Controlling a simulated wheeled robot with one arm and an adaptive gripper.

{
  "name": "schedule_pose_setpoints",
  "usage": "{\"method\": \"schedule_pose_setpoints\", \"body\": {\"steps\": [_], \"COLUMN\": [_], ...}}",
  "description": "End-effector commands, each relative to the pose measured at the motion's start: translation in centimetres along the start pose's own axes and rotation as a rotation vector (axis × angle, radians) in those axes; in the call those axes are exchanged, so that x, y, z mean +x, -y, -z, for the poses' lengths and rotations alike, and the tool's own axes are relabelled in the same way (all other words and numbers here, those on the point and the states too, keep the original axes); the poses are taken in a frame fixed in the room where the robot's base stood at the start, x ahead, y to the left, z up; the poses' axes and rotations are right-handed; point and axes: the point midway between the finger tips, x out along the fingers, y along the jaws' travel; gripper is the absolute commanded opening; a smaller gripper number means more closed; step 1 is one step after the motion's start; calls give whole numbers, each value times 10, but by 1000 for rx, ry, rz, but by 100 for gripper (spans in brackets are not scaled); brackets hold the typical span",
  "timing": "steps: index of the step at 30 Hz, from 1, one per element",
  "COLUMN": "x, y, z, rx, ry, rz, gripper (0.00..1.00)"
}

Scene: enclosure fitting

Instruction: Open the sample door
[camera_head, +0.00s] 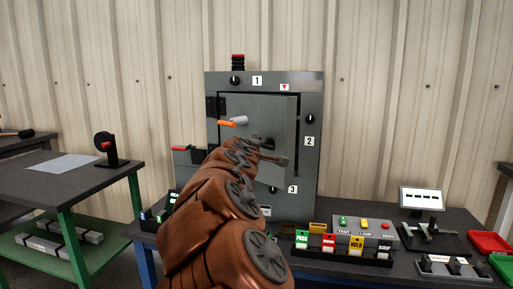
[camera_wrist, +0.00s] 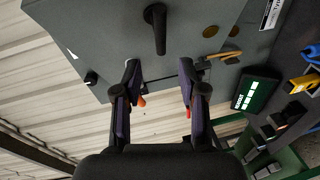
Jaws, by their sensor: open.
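The sample door (camera_head: 270,112) is a grey panel on the front of a grey enclosure (camera_head: 310,185), with a black hinge at its upper left. I cannot tell whether it is fully shut. My brown arm hides its lower left part. My gripper (camera_head: 274,151) is in front of the door's middle. In the wrist view my gripper (camera_wrist: 160,82) is open, with nothing between its fingers. A black bar handle (camera_wrist: 155,28) stands out from the grey panel, beyond the fingertips and apart from them.
An orange-tipped lever (camera_head: 228,124) and a red-tipped lever (camera_head: 181,148) stick out at the enclosure's left. Numbered knobs surround the door. A side table (camera_head: 60,185) stands left.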

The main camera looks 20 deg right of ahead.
Motion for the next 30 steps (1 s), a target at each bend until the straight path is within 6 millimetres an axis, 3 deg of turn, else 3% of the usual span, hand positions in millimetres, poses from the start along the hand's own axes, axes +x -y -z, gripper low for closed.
{"method": "schedule_pose_setpoints", "body": {"steps": [7,18,22,26,29,30], "x": [-21,-25,-26,-38,-63,-78], "y": [1,1,2,20,60,87], "z": [0,0,-7,-49,-102,-124], "rx": [-1,-1,17,126,278,346], "ry": [0,0,14,109,242,308], "rz": [1,1,11,88,219,295], "gripper": [41,41,29,15,5,1]}}
